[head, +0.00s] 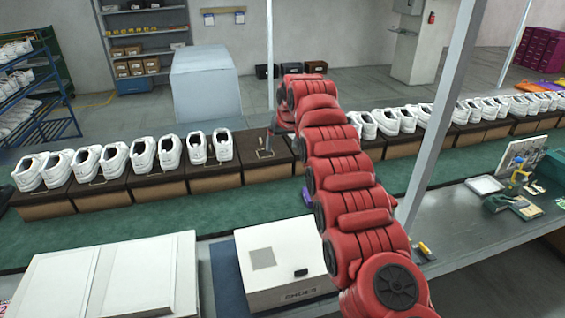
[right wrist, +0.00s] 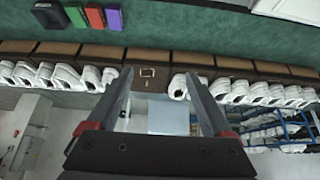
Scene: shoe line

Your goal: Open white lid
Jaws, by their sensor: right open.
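A white box with dark lettering on its front stands at the near middle, and its white lid (head: 275,257) lies flat and closed on top. The lid has a grey square and a small dark piece near its front edge. My right arm crosses over the box's right side and hides part of it. My right gripper (head: 283,145) is far beyond the box, by the shoe line, mostly hidden by the arm. In the right wrist view its two fingers (right wrist: 158,85) are spread with nothing between them. My left gripper is not in view.
White shoes (head: 143,152) stand in a row on dark boxes along the green conveyor (head: 150,215). A large white panelled thing (head: 140,275) lies left of the box. A grey bench (head: 470,225) with tools is at the right. A purple item (right wrist: 114,18) lies on the green surface.

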